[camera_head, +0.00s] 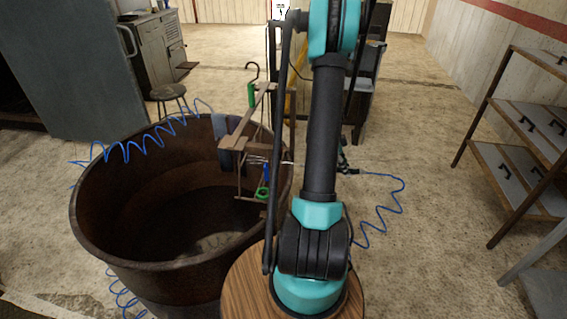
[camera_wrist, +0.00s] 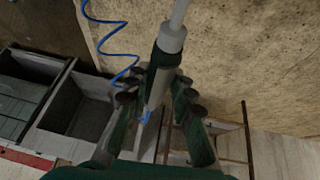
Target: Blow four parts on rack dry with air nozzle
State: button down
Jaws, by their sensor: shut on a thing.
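My gripper (camera_wrist: 158,88) is shut on the air nozzle (camera_wrist: 171,38), a grey tube with a dark sleeve, in the wrist view. A blue coiled hose (camera_wrist: 112,40) shows beside it. In the head view my arm hides most of the gripper; a dark end (camera_head: 345,160) shows right of the arm, with the hose (camera_head: 398,205) trailing right. The rack (camera_head: 236,143), a brown frame, stands at the rusty tub's (camera_head: 85,215) right rim. On or near it are a green piece (camera_head: 251,95) below a dark hook, a blue piece (camera_head: 267,172) and a green ring (camera_head: 263,193). Other parts are unclear.
More blue hose (camera_head: 150,137) runs along the tub's back rim. A wooden round top (camera_head: 245,285) is under my arm's base. A stool (camera_head: 169,92) and grey cabinet (camera_head: 155,50) stand behind.

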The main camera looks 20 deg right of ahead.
jog(key=w+d, duration=0.4)
jog(key=d, duration=0.5)
jog(key=w+a, duration=0.1)
jog(key=a, duration=0.1)
jog(key=w+a, duration=0.2)
jog(key=shift+w+a+f, duration=0.1)
jog(key=shift+w+a, duration=0.1)
jog(key=shift+a, duration=0.1)
dwell(0.6)
jog(key=s+d+r, duration=0.3)
jog(key=d+r, duration=0.1)
jog(key=d, duration=0.1)
dwell(0.5)
jog(key=shift+d, duration=0.15)
dwell(1.0)
